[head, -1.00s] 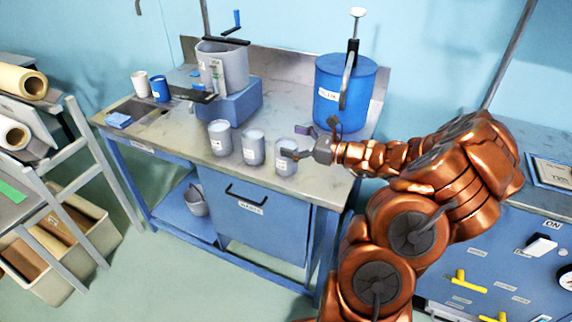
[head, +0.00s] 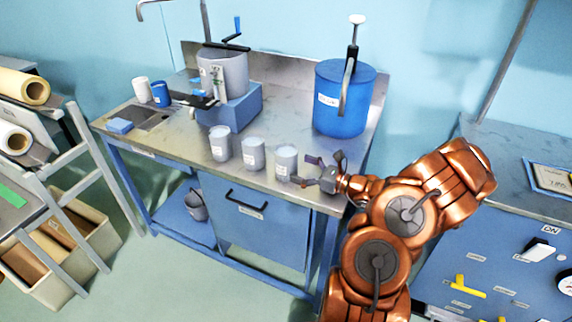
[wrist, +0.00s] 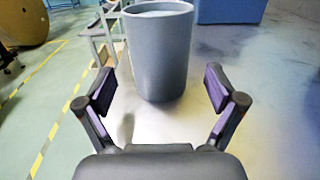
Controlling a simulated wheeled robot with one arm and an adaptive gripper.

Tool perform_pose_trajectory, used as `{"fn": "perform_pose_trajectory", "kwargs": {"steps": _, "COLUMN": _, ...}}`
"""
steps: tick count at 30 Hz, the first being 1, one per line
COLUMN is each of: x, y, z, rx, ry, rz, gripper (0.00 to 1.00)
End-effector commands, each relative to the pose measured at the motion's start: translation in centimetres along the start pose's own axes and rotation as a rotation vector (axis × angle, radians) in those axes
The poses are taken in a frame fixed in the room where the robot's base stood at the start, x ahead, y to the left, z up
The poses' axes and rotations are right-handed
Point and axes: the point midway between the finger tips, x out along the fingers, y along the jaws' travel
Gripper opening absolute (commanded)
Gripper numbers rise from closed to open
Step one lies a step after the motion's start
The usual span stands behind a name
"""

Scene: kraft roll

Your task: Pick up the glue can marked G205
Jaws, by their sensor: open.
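Three grey cans stand upright in a row along the bench's front edge: a left can (head: 220,143), a middle can (head: 253,153) and a right can (head: 286,162). Each bears a small white label too small to read, so I cannot tell which is G205. My gripper (head: 304,171) is open and empty, just right of the right can in the head view. In the wrist view a plain grey can (wrist: 160,50) stands straight ahead, centred between and just beyond the open fingers (wrist: 159,90). No label shows on that side.
The bench (head: 290,115) holds a blue drum (head: 343,105) behind my gripper and a grey pot (head: 222,72) on a blue block (head: 232,108). A white cup (head: 141,90) and a blue cup (head: 160,94) stand far left. Bare bench lies behind the cans.

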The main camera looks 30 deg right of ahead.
Motion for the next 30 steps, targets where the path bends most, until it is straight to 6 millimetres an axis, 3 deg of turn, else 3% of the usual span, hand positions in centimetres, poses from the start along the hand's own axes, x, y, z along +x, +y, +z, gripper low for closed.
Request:
{"fn": "perform_pose_trajectory", "kwargs": {"steps": 11, "x": 2.5, "y": 0.1, "z": 0.2, "rx": 0.000, "ry": 0.000, "rz": 0.003, "gripper": 0.93}}
{"fn": "perform_pose_trajectory", "kwargs": {"steps": 21, "x": 6.7, "y": 0.2, "z": 0.3, "rx": -0.001, "ry": 0.001, "rz": 0.005, "gripper": 0.93}}
{"fn": "perform_pose_trajectory", "kwargs": {"steps": 30, "x": 7.6, "y": 0.1, "z": 0.1, "rx": -0.001, "ry": 0.000, "rz": 0.002, "gripper": 0.93}}
